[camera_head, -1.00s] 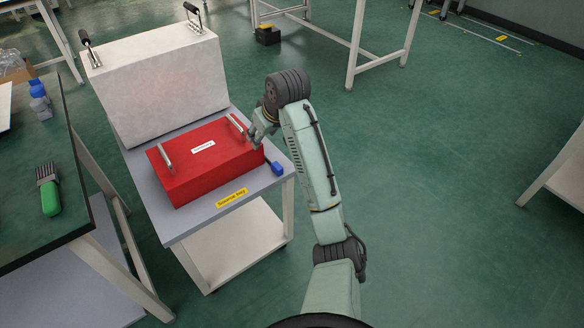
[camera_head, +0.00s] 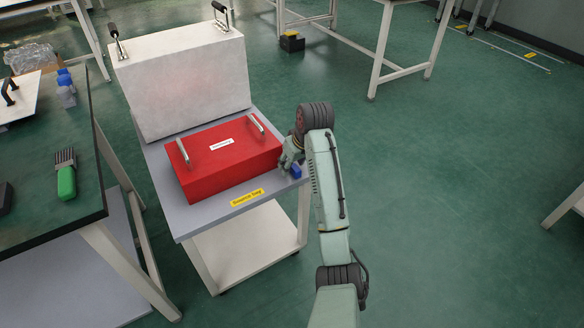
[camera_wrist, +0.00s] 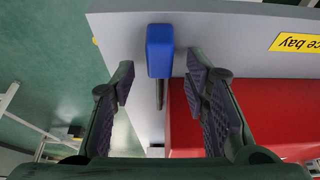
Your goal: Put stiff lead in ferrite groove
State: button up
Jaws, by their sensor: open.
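A blue block with a thin dark rod lies on the grey cart top, right of the red case; it may be the stiff lead, but I cannot be sure. In the wrist view the blue block (camera_wrist: 160,50) and dark rod (camera_wrist: 160,94) lie between the fingers of my open gripper (camera_wrist: 161,78), with gaps on both sides. In the head view my gripper (camera_head: 290,163) is at the cart's right edge, partly hiding the blue block (camera_head: 296,172). I cannot make out a ferrite groove in either view.
The red case (camera_head: 225,165) with two handles sits on the cart (camera_head: 195,223), close to the gripper. A tall white case (camera_head: 185,85) stands behind it. A dark-topped bench (camera_head: 60,225) at left holds a green-handled brush (camera_head: 66,180). Floor at right is open.

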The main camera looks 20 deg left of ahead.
jog(key=shift+f, duration=0.15)
jog(key=shift+c, duration=0.6)
grip_shut()
